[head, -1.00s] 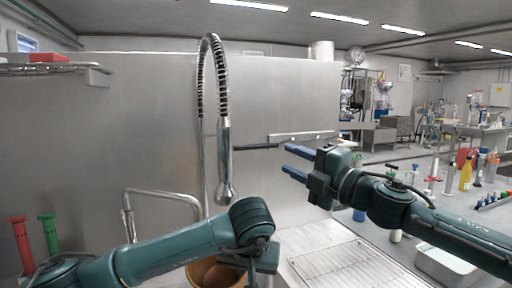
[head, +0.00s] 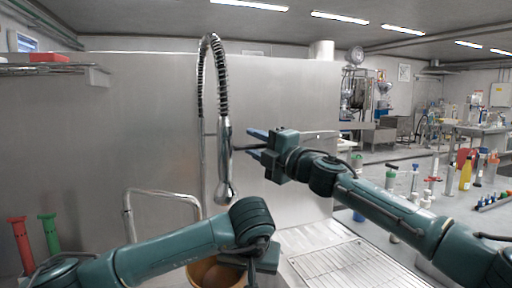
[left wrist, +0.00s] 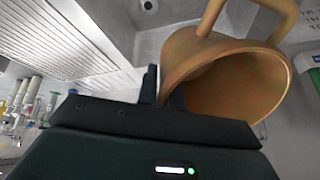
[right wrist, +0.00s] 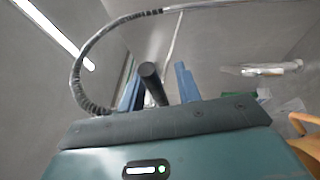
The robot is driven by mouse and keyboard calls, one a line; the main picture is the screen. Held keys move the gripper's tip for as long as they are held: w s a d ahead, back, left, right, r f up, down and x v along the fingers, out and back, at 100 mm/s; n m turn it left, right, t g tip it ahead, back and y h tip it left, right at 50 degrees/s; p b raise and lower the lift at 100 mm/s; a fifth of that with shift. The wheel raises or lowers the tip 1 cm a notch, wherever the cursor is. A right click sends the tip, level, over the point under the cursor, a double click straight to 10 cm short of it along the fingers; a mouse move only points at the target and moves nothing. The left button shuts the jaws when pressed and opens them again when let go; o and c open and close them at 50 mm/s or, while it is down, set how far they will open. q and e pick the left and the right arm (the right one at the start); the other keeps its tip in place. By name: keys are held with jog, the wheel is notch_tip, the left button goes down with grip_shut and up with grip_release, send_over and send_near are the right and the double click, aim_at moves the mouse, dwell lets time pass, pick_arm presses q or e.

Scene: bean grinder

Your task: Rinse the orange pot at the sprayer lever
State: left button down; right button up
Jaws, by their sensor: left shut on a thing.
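The orange pot (head: 205,275) is low in the head view, below the sprayer head (head: 225,165), partly hidden by my left arm. My left gripper (left wrist: 162,92) is shut on the pot's wall, one finger inside and one outside; the pot also shows in the left wrist view (left wrist: 205,55), its mouth tilted toward the camera. My right gripper (head: 254,143) is open beside the sprayer, fingers pointing left. In the right wrist view the dark sprayer lever (right wrist: 151,80) shows between the two blue fingers, apart from both.
The sprayer hose (head: 201,90) arches above the sink area. A bent steel faucet pipe (head: 160,194) stands to the left. A wire drain rack (head: 345,265) lies at right. Red (head: 20,240) and green (head: 50,235) cylinders stand at far left.

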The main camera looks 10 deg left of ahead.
jog(key=shift+c, duration=0.4)
grip_shut()
